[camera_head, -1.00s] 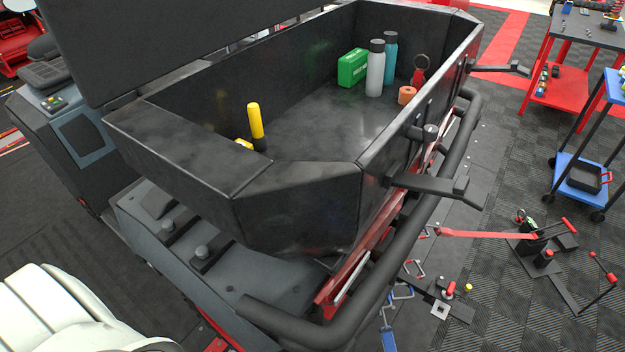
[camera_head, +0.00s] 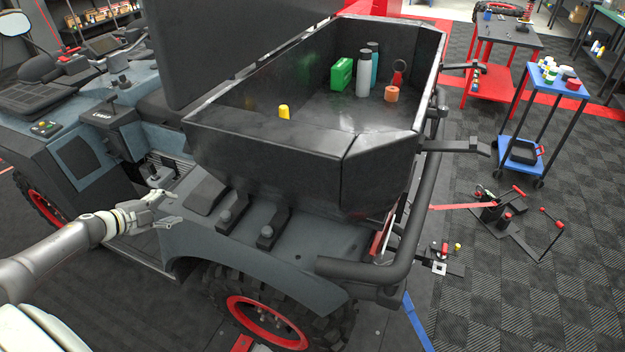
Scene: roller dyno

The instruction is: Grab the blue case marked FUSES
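I cannot make out a blue case marked FUSES in the head view. A green case (camera_head: 342,74) with small pale lettering stands inside the black cargo bed (camera_head: 265,158) of the vehicle, against its far wall. My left gripper (camera_head: 174,208) is at the left, over the vehicle's grey side, outside the bed and well apart from the green case. Its fingers look spread, with nothing between them. My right gripper is not in view.
Beside the green case stand a grey bottle (camera_head: 363,78), a teal bottle (camera_head: 374,62) and an orange roll (camera_head: 391,94). A yellow-topped item (camera_head: 284,111) is behind the bed's near wall. A blue cart (camera_head: 555,82) stands right.

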